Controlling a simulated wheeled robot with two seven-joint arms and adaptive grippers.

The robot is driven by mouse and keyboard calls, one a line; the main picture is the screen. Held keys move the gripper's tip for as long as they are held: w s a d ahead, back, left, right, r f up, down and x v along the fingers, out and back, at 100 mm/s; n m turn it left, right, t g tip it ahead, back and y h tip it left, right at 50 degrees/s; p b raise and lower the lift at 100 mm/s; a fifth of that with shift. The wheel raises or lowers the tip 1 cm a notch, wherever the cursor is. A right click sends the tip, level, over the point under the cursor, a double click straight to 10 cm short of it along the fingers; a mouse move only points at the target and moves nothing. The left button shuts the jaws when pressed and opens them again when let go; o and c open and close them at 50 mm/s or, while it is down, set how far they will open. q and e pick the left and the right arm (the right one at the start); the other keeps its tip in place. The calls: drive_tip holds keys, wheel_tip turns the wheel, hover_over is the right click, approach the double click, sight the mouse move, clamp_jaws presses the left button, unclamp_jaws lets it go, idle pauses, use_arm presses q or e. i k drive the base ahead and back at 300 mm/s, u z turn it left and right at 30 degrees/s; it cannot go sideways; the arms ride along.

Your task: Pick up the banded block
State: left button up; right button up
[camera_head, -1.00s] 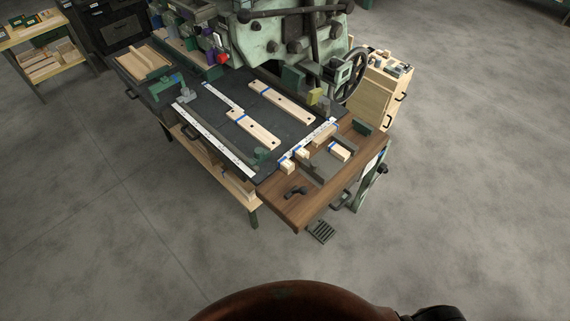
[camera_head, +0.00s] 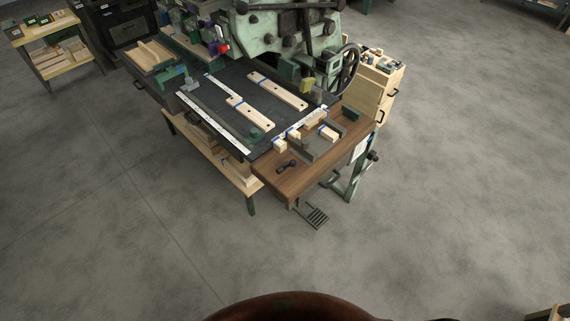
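Small pale wooden blocks with blue bands sit at the right end of the workbench. One banded block (camera_head: 328,132) lies in a grey open fixture (camera_head: 327,149). Another banded block (camera_head: 280,146) and a third (camera_head: 293,135) lie beside the fixture, to its left, near a white ruler strip. I cannot tell which one the task means. Longer pale slats with holes and blue bands, a front slat (camera_head: 250,112) and a back slat (camera_head: 278,92), lie on the dark bench top. Neither of my grippers shows in this view.
The brown wooden bench end (camera_head: 276,182) holds a small dark tool (camera_head: 286,167). A green machine (camera_head: 272,40) stands behind the bench. A wooden drawer cabinet (camera_head: 373,86) is at its right. A foot pedal (camera_head: 315,216) is on the floor. The floor in front is clear.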

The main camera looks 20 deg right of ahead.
sight(277, 144)
drive_tip(key=z, duration=0.05)
drive_tip(key=k, duration=0.6)
drive_tip(key=u, duration=0.95)
drive_tip(key=i, duration=1.35)
drive_tip(key=z, duration=0.3)
